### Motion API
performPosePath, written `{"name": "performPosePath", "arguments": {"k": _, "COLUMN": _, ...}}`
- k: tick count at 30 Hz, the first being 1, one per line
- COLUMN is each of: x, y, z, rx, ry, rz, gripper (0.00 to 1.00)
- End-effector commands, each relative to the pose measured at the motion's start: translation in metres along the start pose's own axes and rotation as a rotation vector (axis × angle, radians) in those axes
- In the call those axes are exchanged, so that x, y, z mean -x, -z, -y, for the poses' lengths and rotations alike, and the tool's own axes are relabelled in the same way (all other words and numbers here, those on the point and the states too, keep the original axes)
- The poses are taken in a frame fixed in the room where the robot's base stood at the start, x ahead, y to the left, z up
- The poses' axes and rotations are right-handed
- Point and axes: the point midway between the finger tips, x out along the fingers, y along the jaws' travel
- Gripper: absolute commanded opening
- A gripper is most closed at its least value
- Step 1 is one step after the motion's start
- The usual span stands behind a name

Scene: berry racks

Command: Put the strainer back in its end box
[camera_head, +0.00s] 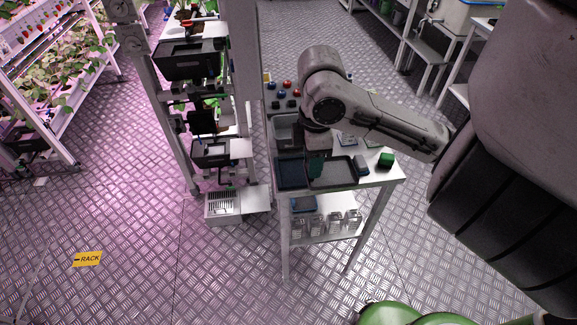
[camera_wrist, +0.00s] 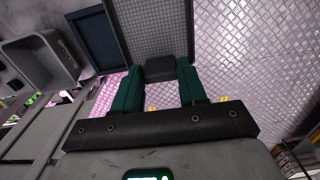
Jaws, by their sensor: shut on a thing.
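The strainer (camera_head: 334,171) is a flat, dark-framed tray with a grey mesh, over the front part of the white table in the head view. In the wrist view the strainer (camera_wrist: 150,28) extends away from my gripper (camera_wrist: 159,72), whose green fingers are shut on its black handle block (camera_wrist: 160,69). In the head view my gripper (camera_head: 317,164) is partly hidden by my arm. A pale box (camera_head: 222,207) with a slotted top stands on the floor at the foot of the rack; I cannot tell whether it is the end box.
A dark blue tray (camera_head: 290,172) lies just left of the strainer. A grey bin (camera_head: 286,133) stands behind it. A green block (camera_head: 386,160) sits on the table's right side. Glass jars (camera_head: 327,223) stand on the lower shelf.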

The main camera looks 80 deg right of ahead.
Motion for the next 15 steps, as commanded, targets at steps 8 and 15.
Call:
{"name": "performPosePath", "arguments": {"k": 8, "x": -0.011, "y": 0.006, "z": -0.01, "rx": 0.006, "ry": -0.007, "rz": 0.001, "gripper": 0.12}}
{"name": "performPosePath", "arguments": {"k": 15, "x": -0.02, "y": 0.018, "z": -0.038, "rx": 0.004, "ry": -0.002, "rz": -0.002, "gripper": 0.12}}
